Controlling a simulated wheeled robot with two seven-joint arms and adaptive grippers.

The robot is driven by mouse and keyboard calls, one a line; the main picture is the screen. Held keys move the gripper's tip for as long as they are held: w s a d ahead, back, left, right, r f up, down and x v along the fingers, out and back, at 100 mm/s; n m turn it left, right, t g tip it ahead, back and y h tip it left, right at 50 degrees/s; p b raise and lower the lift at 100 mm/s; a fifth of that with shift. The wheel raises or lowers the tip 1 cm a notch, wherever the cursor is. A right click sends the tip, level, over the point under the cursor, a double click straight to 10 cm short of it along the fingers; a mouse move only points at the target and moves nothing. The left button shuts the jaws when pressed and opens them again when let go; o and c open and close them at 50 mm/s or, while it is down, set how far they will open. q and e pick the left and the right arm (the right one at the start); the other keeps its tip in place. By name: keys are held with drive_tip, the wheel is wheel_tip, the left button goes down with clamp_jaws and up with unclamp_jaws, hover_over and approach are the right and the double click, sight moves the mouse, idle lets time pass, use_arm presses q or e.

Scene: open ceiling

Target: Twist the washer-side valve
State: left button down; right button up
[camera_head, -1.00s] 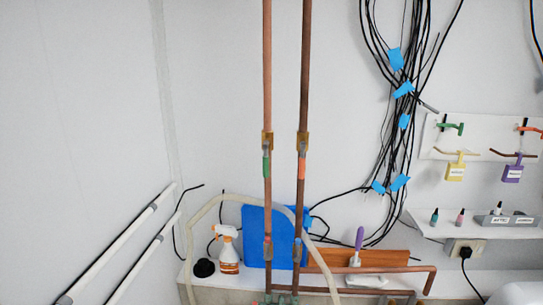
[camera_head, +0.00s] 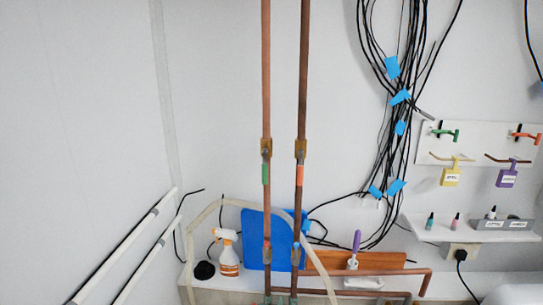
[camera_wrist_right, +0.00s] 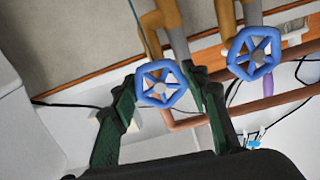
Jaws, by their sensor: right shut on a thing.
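In the right wrist view, my right gripper (camera_wrist_right: 160,80) has its two dark green fingers on either side of a blue five-spoked valve wheel (camera_wrist_right: 160,96) and is shut on it. A second blue valve wheel (camera_wrist_right: 253,70) is on the pipe to its right, clear of the fingers. I cannot tell from the frames which wheel is the washer-side one. The head view shows two upright copper pipes with brass fittings, a left one with a green band (camera_head: 265,174) and a right one with an orange band (camera_head: 299,175). Neither gripper shows in the head view.
A spray bottle (camera_head: 228,256), a blue panel (camera_head: 262,240) and a purple-handled brush (camera_head: 356,243) are around the pipes' lower ends. Black cables (camera_head: 408,60) hang on the wall. A tag board (camera_head: 435,143) and a shelf (camera_head: 455,233) are at right.

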drive_tip(key=shift+m+p, duration=0.8)
drive_tip(key=shift+m, duration=0.1)
drive_tip(key=shift+f+m+p, duration=0.15)
drive_tip(key=shift+m+p, duration=0.3)
drive_tip(key=shift+m, duration=0.35)
drive_tip(key=shift+m+p, duration=0.5)
drive_tip(key=shift+m, duration=0.2)
drive_tip(key=shift+m+p, duration=0.35)
drive_tip(key=shift+m, duration=0.75)
